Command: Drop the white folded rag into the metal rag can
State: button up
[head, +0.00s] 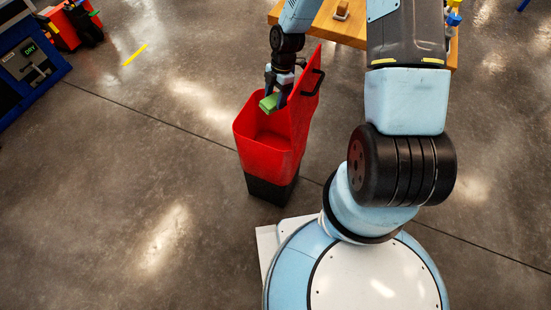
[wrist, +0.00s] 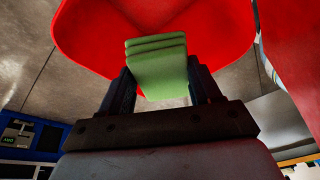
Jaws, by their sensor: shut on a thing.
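My gripper (head: 277,92) is shut on a green folded rag (head: 269,104), held above the open mouth of a red can (head: 268,152). The can has a dark base, and its red lid (head: 306,95) stands open behind my gripper. In the wrist view the rag (wrist: 157,62) shows several folded layers between the two fingers. The red can (wrist: 85,30) lies beyond it there. The rag in my grip looks green; I see no white rag. The inside bottom of the can is hidden.
A wooden table (head: 335,27) with small items stands at the back, behind the can. A blue machine with a lit display (head: 37,62) is at the far left, with red equipment (head: 62,30) near it.

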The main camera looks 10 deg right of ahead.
jog(key=shift+f, duration=2.75)
jog(key=o, duration=1)
jog(key=shift+w+d+r, duration=0.15)
jog(key=shift+w+r, duration=0.05)
jog(key=shift+r, duration=0.25)
jog(key=v, duration=1.2)
jog(key=shift+r, duration=0.35)
jog(key=shift+w+d, duration=0.1)
